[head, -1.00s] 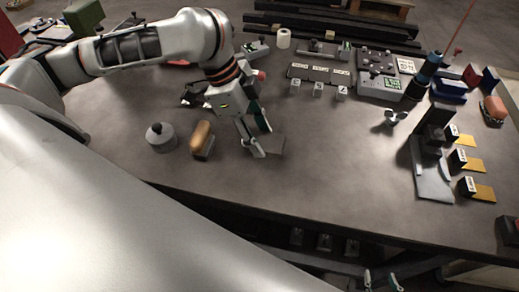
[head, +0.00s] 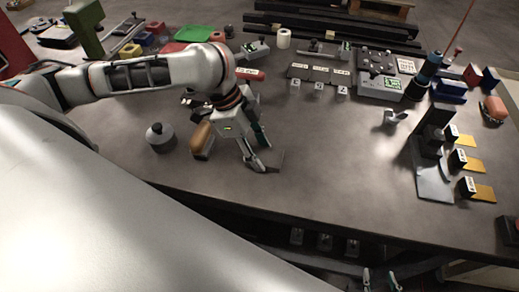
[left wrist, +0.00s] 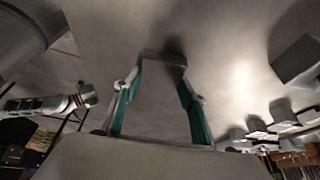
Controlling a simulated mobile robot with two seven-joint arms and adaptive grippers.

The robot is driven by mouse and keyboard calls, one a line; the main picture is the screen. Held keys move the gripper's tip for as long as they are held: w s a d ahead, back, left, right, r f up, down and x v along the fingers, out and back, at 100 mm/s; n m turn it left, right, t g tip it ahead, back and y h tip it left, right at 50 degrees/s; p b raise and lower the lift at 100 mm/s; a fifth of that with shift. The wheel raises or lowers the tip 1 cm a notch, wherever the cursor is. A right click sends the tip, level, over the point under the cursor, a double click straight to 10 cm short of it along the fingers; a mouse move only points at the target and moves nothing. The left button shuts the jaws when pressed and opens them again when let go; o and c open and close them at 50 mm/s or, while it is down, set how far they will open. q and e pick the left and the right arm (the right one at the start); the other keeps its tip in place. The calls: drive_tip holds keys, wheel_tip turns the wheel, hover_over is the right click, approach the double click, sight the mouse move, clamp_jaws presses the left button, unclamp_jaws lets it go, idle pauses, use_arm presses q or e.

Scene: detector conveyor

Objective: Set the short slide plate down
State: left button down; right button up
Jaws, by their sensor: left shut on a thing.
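My left gripper (head: 262,160) points down over the near-middle part of the table and is shut on the short slide plate (head: 277,159). The plate is a small dark grey piece that shows just right of the fingertips, partly hidden by them. In the left wrist view the plate (left wrist: 165,57) spans the gap between the two teal-sided fingers as a short grey bar. I cannot tell whether the plate touches the table. My right gripper (head: 380,282) is at the bottom edge of the head view, low in front of the table, its two fingertips apart and empty.
A grey round weight (head: 160,137) and a tan-topped block (head: 202,140) stand left of my left gripper. A dark upright stand (head: 432,150) and yellow-tabbed pieces (head: 482,192) are at the right. The grey tabletop (head: 340,180) between is clear.

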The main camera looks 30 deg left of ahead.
use_arm(q)
drive_tip(key=c, duration=1.2)
unclamp_jaws()
drive_tip(key=v, duration=1.2)
drive_tip(key=shift+r, duration=0.1)
drive_tip(key=shift+d, duration=0.15)
